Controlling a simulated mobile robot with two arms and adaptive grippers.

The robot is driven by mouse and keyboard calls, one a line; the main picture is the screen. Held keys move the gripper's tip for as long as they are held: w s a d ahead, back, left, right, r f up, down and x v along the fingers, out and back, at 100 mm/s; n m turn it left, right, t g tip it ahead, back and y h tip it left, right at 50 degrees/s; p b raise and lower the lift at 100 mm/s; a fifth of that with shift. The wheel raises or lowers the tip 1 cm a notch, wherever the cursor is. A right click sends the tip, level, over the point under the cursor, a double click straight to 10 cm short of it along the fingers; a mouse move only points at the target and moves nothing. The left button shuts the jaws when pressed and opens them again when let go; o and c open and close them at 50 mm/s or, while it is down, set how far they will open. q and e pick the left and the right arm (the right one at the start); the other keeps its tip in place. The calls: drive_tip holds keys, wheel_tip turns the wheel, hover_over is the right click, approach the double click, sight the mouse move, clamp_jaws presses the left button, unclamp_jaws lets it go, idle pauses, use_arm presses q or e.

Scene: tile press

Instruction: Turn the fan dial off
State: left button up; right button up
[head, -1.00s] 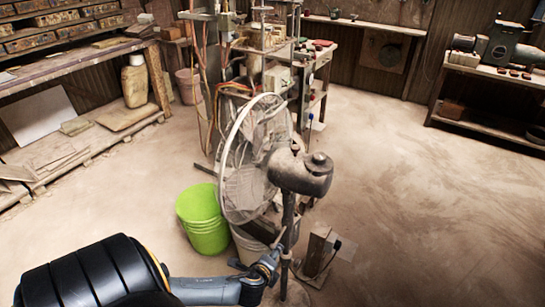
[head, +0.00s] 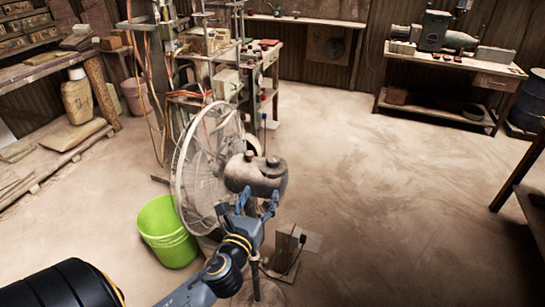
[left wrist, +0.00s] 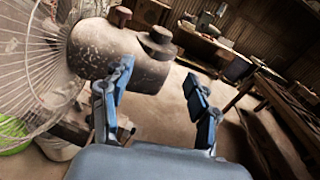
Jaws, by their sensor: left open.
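The standing fan (head: 255,176) has a round wire cage and a dusty metal motor housing behind it. Two short round knobs stand on top of the housing, one nearer the cage (head: 249,156) and one nearer the rear end (head: 272,162). I cannot tell which is the dial. The left wrist view shows both, the front knob (left wrist: 119,16) and the larger-looking rear knob (left wrist: 158,42). My left gripper (head: 257,199) is open and empty, just below and in front of the housing; the left wrist view also shows its spread fingers (left wrist: 158,82). My right gripper is out of view.
A lime green bucket (head: 167,232) stands left of the fan. Behind the fan is a cluttered workbench (head: 190,98) with hoses and rods. A dark table (head: 530,195) is at the right edge. The floor right of the fan is clear.

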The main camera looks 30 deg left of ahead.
sight(271, 164)
use_arm(q)
drive_tip(key=shift+m, duration=0.4)
drive_tip(key=x, duration=0.4)
drive_tip(key=r+p+x, duration=0.1)
drive_tip(key=x, duration=0.3)
drive_tip(key=r+p+x, duration=0.1)
drive_tip(key=x, duration=0.3)
drive_tip(key=shift+a, duration=0.25)
drive_tip(key=shift+p+x, duration=0.3)
drive_tip(key=shift+x, duration=0.5)
drive_tip(key=shift+c, duration=0.3)
drive_tip(key=c, duration=1.1)
drive_tip(key=shift+c, duration=0.2)
